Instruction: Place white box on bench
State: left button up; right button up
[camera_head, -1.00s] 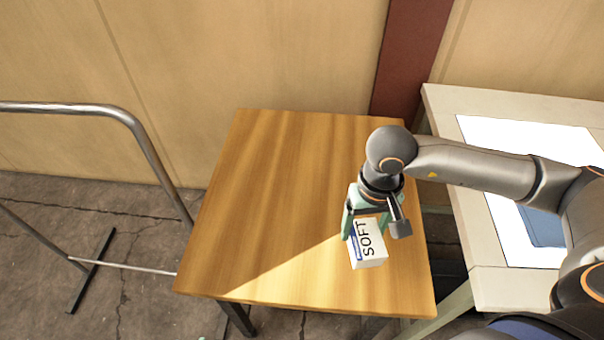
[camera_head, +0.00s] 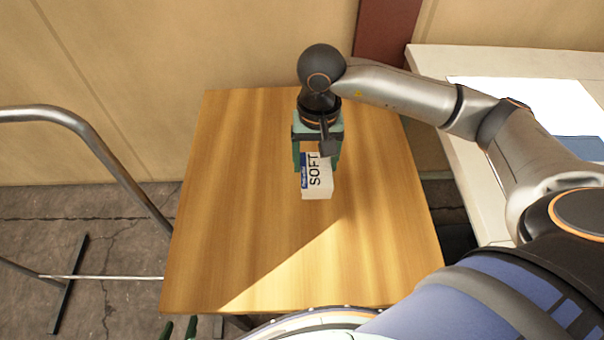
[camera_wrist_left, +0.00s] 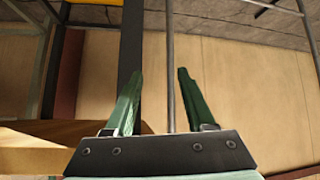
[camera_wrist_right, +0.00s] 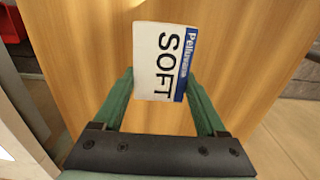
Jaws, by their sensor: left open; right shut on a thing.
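The white box (camera_head: 317,178), printed "SOFT" with a blue strip, is over the middle of the wooden bench (camera_head: 250,230). My right gripper (camera_head: 318,160) is shut on it from behind. The box also shows between the fingers in the right wrist view (camera_wrist_right: 165,62), with the wood grain behind it. I cannot tell whether the box touches the bench top. My left gripper (camera_wrist_left: 158,90) is open and empty in the left wrist view, facing the wall and a metal post. In the head view only its green fingertips (camera_head: 180,328) show at the bottom edge.
A pale table (camera_head: 440,75) with a white sheet (camera_head: 520,95) and blue cloth (camera_head: 575,148) stands at the right. A metal rail (camera_head: 90,130) stands left of the bench. The bench top around the box is clear.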

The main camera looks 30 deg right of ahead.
aim_at(304, 164)
jog(key=w+f, duration=0.1)
jog(key=a+f+b, duration=0.1)
jog(key=shift+w+f, duration=0.35)
jog(key=shift+w, duration=0.05)
jog(key=shift+w+f, duration=0.3)
jog(key=shift+f, duration=0.05)
jog(key=f, duration=0.1)
jog(key=f+b, duration=0.2)
jog(key=shift+w+a+f, duration=0.2)
jog(key=shift+w, duration=0.05)
jog(key=shift+f, duration=0.15)
jog(key=o, duration=0.9)
jog(key=shift+f, duration=0.1)
jog(key=o, duration=0.4)
pick_arm(q)
jog(key=shift+w+d+f+h, duration=0.15)
jog(key=shift+w+d+f, duration=0.2)
jog(key=shift+w+d, duration=0.2)
jog(key=shift+w+d+f+h, duration=0.15)
jog(key=shift+w+d+f, duration=0.25)
jog(key=shift+d, duration=0.25)
pick_arm(e)
jog(key=shift+o, duration=0.2)
